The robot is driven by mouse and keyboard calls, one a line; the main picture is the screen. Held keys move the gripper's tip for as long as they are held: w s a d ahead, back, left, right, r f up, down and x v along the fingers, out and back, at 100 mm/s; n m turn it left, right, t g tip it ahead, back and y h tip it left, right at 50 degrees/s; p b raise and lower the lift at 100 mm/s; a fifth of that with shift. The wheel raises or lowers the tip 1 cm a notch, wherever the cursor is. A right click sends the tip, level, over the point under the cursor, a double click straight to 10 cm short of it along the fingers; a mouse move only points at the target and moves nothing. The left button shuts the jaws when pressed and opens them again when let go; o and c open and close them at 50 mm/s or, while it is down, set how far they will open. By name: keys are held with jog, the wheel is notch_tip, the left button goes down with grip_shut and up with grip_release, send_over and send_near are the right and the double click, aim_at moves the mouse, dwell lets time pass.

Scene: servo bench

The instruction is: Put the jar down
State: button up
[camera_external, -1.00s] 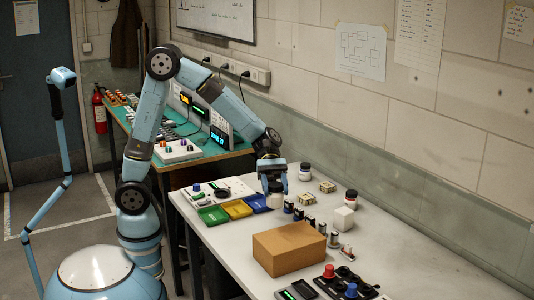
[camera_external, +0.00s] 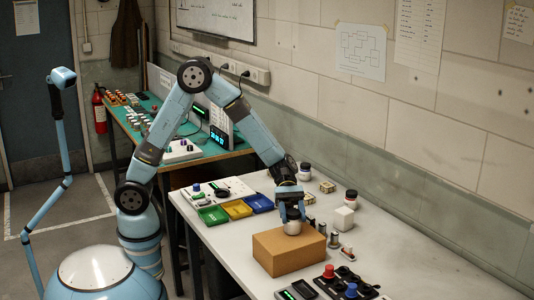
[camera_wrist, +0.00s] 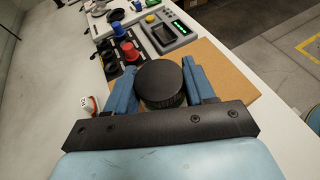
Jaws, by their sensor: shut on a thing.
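My gripper (camera_external: 291,215) is shut on a jar (camera_external: 293,228) with a pale body. In the wrist view its round black lid (camera_wrist: 161,82) sits between the two blue fingers. The jar looks upright, over the top of a tan cardboard box (camera_external: 278,254). In the wrist view the box (camera_wrist: 232,68) shows beyond and to the right of the jar. I cannot tell whether the jar's base touches the box; the fingers and lid hide part of it.
Two other dark-lidded jars (camera_external: 305,172) (camera_external: 350,198) and a white cube (camera_external: 343,217) stand towards the wall. Green, yellow and blue trays (camera_external: 238,209) lie left of the box. Red and blue knobs (camera_external: 329,271) and a meter (camera_external: 297,291) are in front.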

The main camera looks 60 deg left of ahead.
jog(key=o, duration=1.1)
jog(key=shift+o, duration=0.2)
jog(key=v, duration=1.2)
jog(key=s+a+r+m+t+y, duration=0.3)
jog(key=s+a, duration=0.4)
jog(key=a, duration=0.4)
jog(key=s+a+r+m+t+y, duration=0.4)
jog(key=s+a+m+y, duration=0.1)
jog(key=a, duration=0.7)
jog(key=s+a+r+m+t+y, duration=0.3)
jog(key=s+a+r+m+y, duration=0.1)
jog(key=s+a, duration=0.5)
jog(key=a+m, duration=0.1)
jog(key=a, duration=0.1)
jog(key=shift+s+a+t, duration=0.25)
jog(key=shift+a+t, duration=0.05)
jog(key=shift+a, duration=0.1)
jog(key=shift+r, duration=0.15)
